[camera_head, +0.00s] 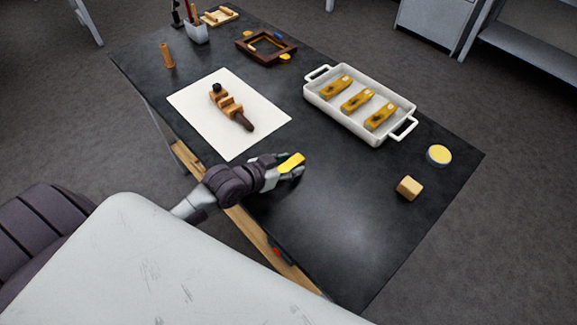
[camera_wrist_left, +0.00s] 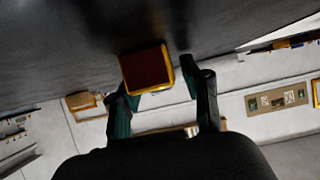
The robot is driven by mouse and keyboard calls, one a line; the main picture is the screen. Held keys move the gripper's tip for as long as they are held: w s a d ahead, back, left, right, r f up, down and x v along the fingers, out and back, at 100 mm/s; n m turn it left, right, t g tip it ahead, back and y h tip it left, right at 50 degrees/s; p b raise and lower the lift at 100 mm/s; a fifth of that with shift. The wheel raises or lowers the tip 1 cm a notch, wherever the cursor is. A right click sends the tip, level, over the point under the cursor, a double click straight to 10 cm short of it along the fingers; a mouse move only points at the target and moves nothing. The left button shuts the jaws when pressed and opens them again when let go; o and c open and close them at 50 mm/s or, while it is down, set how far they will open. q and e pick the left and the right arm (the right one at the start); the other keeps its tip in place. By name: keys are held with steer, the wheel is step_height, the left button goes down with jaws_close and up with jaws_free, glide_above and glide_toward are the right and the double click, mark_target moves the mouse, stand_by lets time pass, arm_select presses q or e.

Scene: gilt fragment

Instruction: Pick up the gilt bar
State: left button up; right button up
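A bright yellow gilt bar (camera_head: 291,162) is at the fingers of my left gripper (camera_head: 290,167), low over the dark table or on it. In the left wrist view the gilt bar (camera_wrist_left: 147,69) shows a dark red face with a gold rim. It covers the tip of one finger of the left gripper (camera_wrist_left: 160,82). The other finger is just right of the bar, with a narrow dark gap visible. I cannot tell whether the fingers press on the bar, or whether the bar touches the table. My right gripper is not in view.
The dark table (camera_head: 330,235) has clear space at the front right. A white tray (camera_head: 407,131) holds three gold-brown blocks. A wooden cube (camera_head: 409,188) and a round yellow-topped tin (camera_head: 439,155) are to the right. A white sheet (camera_head: 190,102) carries wooden pieces. A frame (camera_head: 284,50) is behind.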

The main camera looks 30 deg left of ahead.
arm_select(q)
steer(key=c, duration=0.7)
